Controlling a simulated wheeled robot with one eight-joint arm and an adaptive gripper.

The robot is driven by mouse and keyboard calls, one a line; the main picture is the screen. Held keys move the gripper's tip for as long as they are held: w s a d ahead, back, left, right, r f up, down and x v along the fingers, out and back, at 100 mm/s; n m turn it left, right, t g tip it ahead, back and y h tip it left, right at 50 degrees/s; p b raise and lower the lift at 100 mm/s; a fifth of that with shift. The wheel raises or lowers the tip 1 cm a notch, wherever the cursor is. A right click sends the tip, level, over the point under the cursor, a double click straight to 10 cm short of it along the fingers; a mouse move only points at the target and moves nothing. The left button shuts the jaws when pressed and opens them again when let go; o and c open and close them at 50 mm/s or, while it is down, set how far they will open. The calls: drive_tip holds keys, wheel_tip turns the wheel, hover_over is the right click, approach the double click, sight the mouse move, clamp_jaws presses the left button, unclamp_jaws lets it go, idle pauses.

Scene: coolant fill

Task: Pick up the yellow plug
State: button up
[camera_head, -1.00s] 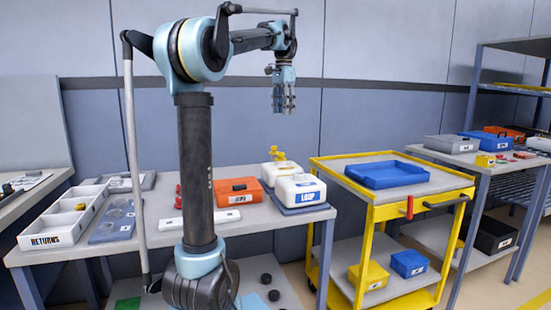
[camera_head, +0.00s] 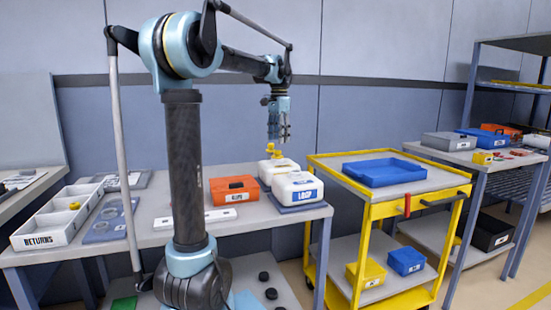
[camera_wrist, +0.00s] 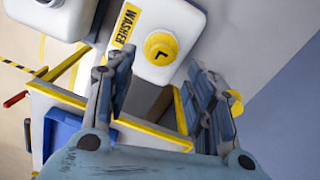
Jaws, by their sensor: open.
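My gripper (camera_head: 279,138) is open and empty, pointing down above the back of the left table. In the wrist view its fingers (camera_wrist: 158,100) are spread apart. A white canister marked WASHER (camera_wrist: 178,25) shows beyond them, with a round yellow cap (camera_wrist: 161,48) on top. Another small yellow piece (camera_wrist: 236,103) is partly hidden by the right finger; I cannot tell which is the yellow plug. In the head view a yellow shape (camera_head: 273,151) stands just below the gripper, at the rear white canister (camera_head: 283,167). Nothing is between the fingertips.
A white LOOP canister (camera_head: 298,188) stands in front, beside an orange case (camera_head: 234,190). A RETURNS tray (camera_head: 45,236) holds a yellow ring (camera_head: 74,206). A yellow cart (camera_head: 375,212) bearing a blue tray (camera_head: 385,173) stands right of the table. The wall is behind.

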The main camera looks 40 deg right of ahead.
sight(278, 155)
drive_tip(key=shift+w+a+f, duration=0.1)
drive_tip(key=shift+a+f, duration=0.05)
drive_tip(key=shift+f, duration=2.5)
drive_tip(key=c, duration=0.8)
